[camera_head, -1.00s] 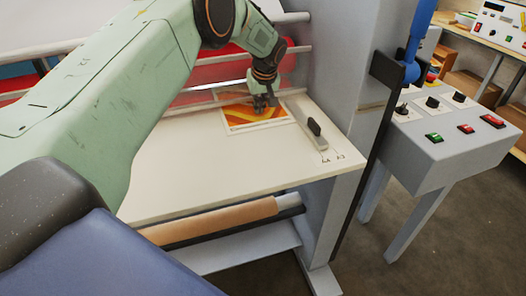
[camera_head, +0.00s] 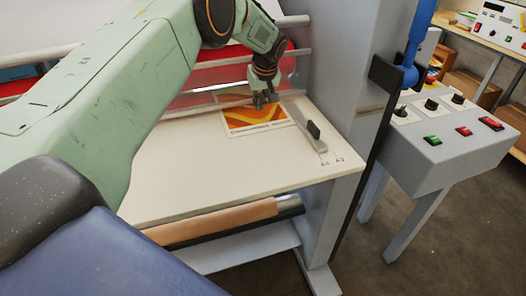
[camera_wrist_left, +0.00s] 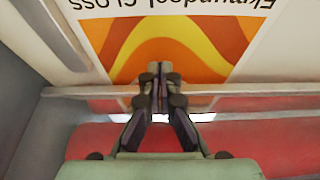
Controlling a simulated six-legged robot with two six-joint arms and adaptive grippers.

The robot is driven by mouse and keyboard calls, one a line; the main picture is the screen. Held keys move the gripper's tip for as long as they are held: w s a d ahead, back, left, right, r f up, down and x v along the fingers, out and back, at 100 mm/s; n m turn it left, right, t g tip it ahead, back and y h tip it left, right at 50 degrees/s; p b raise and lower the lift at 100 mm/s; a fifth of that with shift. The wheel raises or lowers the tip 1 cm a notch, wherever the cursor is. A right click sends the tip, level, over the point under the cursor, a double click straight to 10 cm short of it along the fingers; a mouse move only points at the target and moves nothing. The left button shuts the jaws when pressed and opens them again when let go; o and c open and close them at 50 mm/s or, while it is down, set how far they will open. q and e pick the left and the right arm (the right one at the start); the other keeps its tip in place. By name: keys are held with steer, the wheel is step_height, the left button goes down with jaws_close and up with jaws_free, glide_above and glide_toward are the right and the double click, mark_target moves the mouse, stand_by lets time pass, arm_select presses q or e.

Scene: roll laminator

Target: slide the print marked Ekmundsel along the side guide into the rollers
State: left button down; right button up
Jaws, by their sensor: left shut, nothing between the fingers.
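The print (camera_head: 247,119), with orange, red and yellow waves and a white border, lies flat on the pale feed table (camera_head: 200,170). In the left wrist view the print (camera_wrist_left: 115,45) shows upside-down text reading Ekmundsel GLOSS, partly cut off. The side guide (camera_head: 300,122), with a black knob, lies along its right side. My left gripper (camera_head: 263,104) is shut and empty over the print's far part; whether it touches is unclear. It also shows in the left wrist view (camera_wrist_left: 160,70). The print's far edge reaches a pale bar (camera_wrist_left: 260,101) before the red roller (camera_wrist_left: 260,145). My right gripper is out of view.
A grey upright (camera_head: 335,80) of the machine stands right of the guide. A control box (camera_head: 440,150) with knobs and buttons is farther right. A brown roll (camera_head: 225,220) sits below the table's front edge. The table's front is clear.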

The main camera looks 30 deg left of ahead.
arm_select(q)
steer(key=shift+s, duration=0.1)
steer(key=shift+r, duration=0.15)
steer(key=shift+w+r+p, duration=0.2)
steer(key=shift+r+p, duration=0.4)
steer(key=shift+r, duration=0.05)
steer(key=shift+s+r+p, duration=0.15)
steer(key=shift+r+p, duration=1.05)
steer(key=shift+r, duration=0.55)
steer(key=shift+f, duration=0.1)
